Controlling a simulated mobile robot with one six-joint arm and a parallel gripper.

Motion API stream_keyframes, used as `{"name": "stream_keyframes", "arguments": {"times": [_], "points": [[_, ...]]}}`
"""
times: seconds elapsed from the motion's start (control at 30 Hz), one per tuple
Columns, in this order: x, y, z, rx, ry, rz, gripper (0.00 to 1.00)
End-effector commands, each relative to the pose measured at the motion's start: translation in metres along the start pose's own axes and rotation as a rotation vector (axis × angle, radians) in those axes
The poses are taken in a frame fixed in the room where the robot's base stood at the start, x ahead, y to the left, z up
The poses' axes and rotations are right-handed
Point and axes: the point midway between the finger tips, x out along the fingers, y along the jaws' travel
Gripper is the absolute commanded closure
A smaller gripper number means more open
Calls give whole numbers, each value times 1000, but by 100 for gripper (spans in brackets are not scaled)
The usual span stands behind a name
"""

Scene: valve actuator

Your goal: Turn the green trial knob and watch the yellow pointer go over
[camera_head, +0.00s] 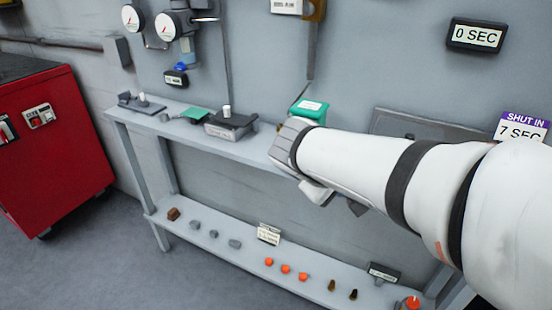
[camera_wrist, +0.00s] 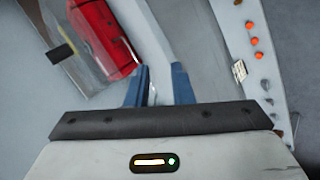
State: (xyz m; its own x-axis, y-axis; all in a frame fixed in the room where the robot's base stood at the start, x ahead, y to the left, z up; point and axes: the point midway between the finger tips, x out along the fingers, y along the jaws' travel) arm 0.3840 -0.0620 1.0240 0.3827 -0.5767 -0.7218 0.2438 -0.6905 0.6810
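My gripper (camera_wrist: 160,82) shows in the wrist view with its two blue fingers apart and nothing seen held between them. In the head view my arm reaches in from the right, and its end is over the upper shelf; the fingers are not clear there. A green block with a pale label (camera_head: 309,108) stands just behind the arm's end, partly hidden by it. I cannot tell whether it is the trial knob's housing. A flat green piece (camera_head: 195,115) lies on the upper shelf further left. I cannot make out a green knob or a yellow pointer for certain.
The narrow upper shelf (camera_head: 160,125) carries grey fixtures. The lower shelf (camera_head: 215,250) holds several small orange, grey and dark parts. A red cabinet (camera_head: 55,150) stands at left. Wall signs read "0 SEC" (camera_head: 478,36) and "SHUT IN 7 SEC" (camera_head: 522,127). Two gauges (camera_head: 172,26) hang upper left.

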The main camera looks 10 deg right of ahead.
Motion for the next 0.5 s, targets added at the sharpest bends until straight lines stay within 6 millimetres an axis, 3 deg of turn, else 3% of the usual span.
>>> {"name": "stream_keyframes", "arguments": {"times": [0.03,0.2,0.5], "points": [[23,-17,-8,-35,17,53,79],[49,-30,-44,-133,88,254,79],[64,-66,-117,-261,274,590,79]]}}
